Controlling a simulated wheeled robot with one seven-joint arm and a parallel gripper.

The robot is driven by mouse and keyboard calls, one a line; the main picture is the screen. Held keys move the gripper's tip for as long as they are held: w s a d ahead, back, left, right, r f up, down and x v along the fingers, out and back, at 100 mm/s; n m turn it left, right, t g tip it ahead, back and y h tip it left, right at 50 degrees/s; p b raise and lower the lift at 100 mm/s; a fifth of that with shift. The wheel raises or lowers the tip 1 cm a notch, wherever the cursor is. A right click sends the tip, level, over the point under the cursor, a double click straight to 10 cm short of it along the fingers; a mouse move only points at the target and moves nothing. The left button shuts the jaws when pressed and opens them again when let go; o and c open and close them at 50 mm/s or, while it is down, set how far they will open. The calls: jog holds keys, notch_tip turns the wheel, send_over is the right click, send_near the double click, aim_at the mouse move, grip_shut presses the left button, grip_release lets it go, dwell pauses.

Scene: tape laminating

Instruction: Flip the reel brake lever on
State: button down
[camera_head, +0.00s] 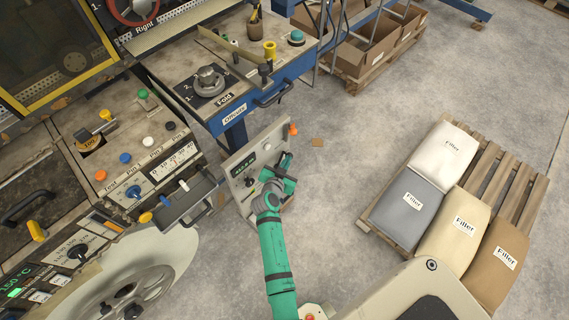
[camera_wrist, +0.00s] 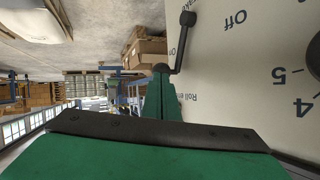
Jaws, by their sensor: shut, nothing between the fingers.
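My gripper (camera_head: 285,160) is shut and empty, close in front of the pale control panel (camera_head: 240,158) of a box on the floor. In the wrist view my green fingers (camera_wrist: 161,98) are together and point at the panel face (camera_wrist: 225,75), which appears upside down. A black bent lever (camera_wrist: 179,48) stands out from the panel by the word "Off". Its free end is close to my fingertips; I cannot tell whether they touch. Its label is cut off, so I cannot confirm its name. The lever is not distinct in the head view.
An orange knob (camera_head: 293,130) is on the box's upper corner. A numbered dial (camera_wrist: 316,55) is at the wrist view's right edge. A filler pallet (camera_head: 480,180) is right; floor between is clear.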

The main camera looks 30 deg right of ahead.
jog(key=shift+w+d, duration=0.25)
jog(key=shift+d, duration=0.7)
jog(key=d+r+v, duration=0.1)
jog(key=r+v, duration=0.1)
jog(key=v, duration=1.1)
jog(key=shift+r, duration=0.5)
jog(key=shift+s, duration=0.1)
